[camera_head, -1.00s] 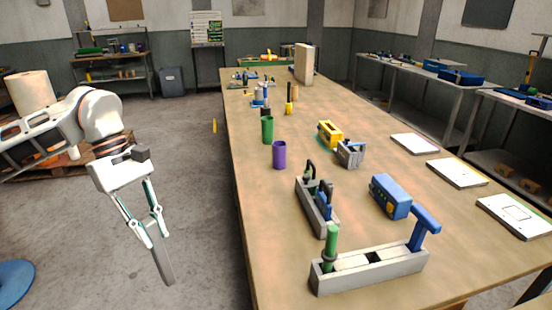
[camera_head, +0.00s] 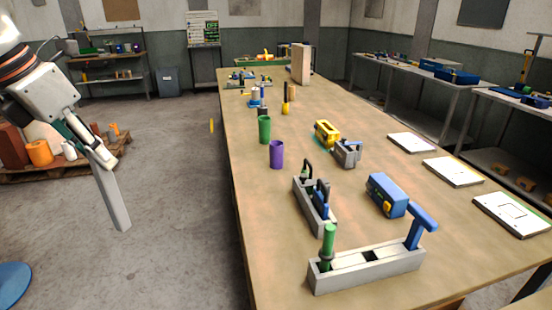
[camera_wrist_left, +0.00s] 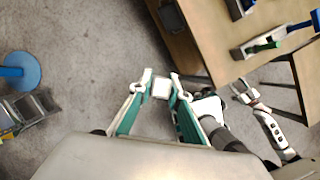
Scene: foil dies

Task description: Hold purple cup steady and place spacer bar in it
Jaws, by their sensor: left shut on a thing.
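The purple cup (camera_head: 277,154) stands upright on the near part of the long table, in front of the green cup. My left gripper (camera_head: 104,160) is left of the table, over the floor, well apart from the cup. It is shut on the spacer bar (camera_head: 114,206), a long grey bar that hangs down, slightly tilted. In the left wrist view, the bar's pale end (camera_wrist_left: 161,88) shows between the two fingers. Nothing is touching the purple cup.
The table (camera_head: 250,210) holds a green cup (camera_head: 264,129), a grey holder (camera_head: 366,268) with green and blue tools, a blue box (camera_head: 387,194), a yellow box (camera_head: 327,132) and white plates (camera_head: 453,171). Open floor lies between the left gripper and the table edge.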

